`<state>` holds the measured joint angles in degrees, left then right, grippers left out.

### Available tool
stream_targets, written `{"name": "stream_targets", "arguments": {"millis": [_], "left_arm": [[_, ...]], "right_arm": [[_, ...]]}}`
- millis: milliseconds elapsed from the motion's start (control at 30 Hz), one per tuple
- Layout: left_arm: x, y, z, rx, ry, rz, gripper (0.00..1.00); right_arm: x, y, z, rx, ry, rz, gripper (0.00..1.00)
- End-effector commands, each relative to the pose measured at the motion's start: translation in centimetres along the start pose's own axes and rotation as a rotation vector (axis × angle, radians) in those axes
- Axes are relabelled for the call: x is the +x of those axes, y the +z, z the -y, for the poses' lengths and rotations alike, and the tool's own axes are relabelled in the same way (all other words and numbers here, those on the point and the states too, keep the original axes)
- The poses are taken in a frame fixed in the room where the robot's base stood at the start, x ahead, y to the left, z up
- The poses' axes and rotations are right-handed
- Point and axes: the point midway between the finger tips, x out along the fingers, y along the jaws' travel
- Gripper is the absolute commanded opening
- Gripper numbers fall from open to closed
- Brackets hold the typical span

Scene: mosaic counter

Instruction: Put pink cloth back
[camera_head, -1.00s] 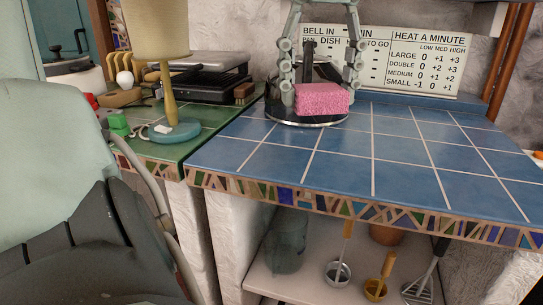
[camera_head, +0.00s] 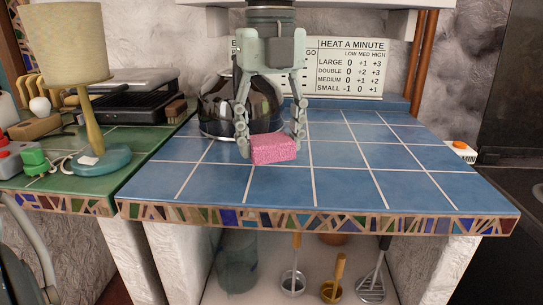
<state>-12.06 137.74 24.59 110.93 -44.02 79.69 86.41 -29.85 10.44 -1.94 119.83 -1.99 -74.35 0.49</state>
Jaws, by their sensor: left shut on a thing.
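The pink cloth (camera_head: 273,149) is a folded, block-like pink piece with a rough surface. My left gripper (camera_head: 271,145) comes down from above and is shut on the cloth, with one finger at each side of it. The cloth is over the blue tiled counter (camera_head: 345,180), left of its middle and in front of the dark, shiny kettle-like object (camera_head: 215,112). I cannot tell whether the cloth touches the tiles. My right gripper is not in view.
A lamp (camera_head: 90,130) with a turquoise base and a black grill (camera_head: 135,92) stand on the green counter at left. A white sign (camera_head: 350,68) stands at the back. The blue tiles to the right are clear.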

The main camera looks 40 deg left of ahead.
Motion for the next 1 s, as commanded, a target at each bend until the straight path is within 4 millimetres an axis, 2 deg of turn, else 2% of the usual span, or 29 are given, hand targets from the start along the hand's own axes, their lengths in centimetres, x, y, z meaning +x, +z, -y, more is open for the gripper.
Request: {"name": "stream_targets", "arguments": {"millis": [167, 400, 733, 967, 1000], "left_arm": [[1.0, 0.1, 0.4, 0.0, 0.0, 0.0, 0.31], [4.1, 0.1, 0.3, -0.001, -0.002, 0.0, 0.31], [4.3, 0.2, 0.3, -0.002, -0.003, 0.002, 0.31], [4.6, 0.2, 0.3, -0.002, -0.003, 0.002, 0.31], [4.5, 0.2, 0.3, -0.002, -0.003, 0.002, 0.62]], "right_arm": [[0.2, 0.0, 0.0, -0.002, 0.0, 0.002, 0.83], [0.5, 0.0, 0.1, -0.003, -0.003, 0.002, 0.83], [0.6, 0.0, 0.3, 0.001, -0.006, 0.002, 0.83], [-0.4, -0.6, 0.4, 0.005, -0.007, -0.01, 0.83], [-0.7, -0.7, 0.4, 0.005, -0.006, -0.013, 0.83]]}}
